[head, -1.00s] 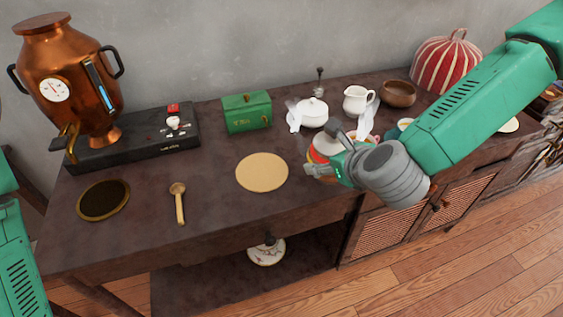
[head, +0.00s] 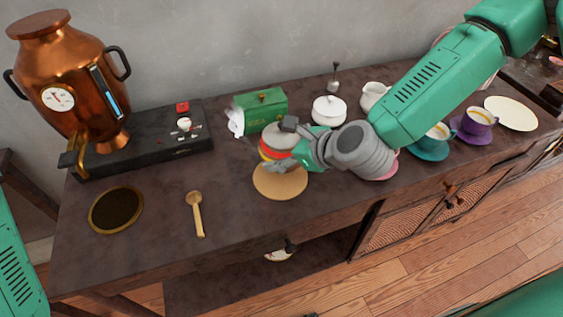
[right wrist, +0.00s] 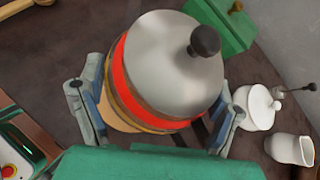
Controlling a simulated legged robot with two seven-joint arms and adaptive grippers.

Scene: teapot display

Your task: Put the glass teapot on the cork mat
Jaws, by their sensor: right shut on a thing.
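The glass teapot (head: 268,152), with red and orange bands and a grey lid with a dark knob, is held in my right gripper (head: 282,146). In the right wrist view the teapot (right wrist: 150,65) sits upright between the two fingers, which press on its sides. The round tan cork mat (head: 281,187) lies on the table. The teapot is over the far part of the mat; I cannot tell whether its base touches it. My left gripper is out of view.
A green tin (head: 264,108) stands close behind the teapot. A white lidded pot (head: 329,110) and a white jug (head: 374,95) are to its right. Teal (head: 430,145) and purple (head: 474,125) cups stand farther right. A wooden spoon (head: 196,213) lies left of the mat.

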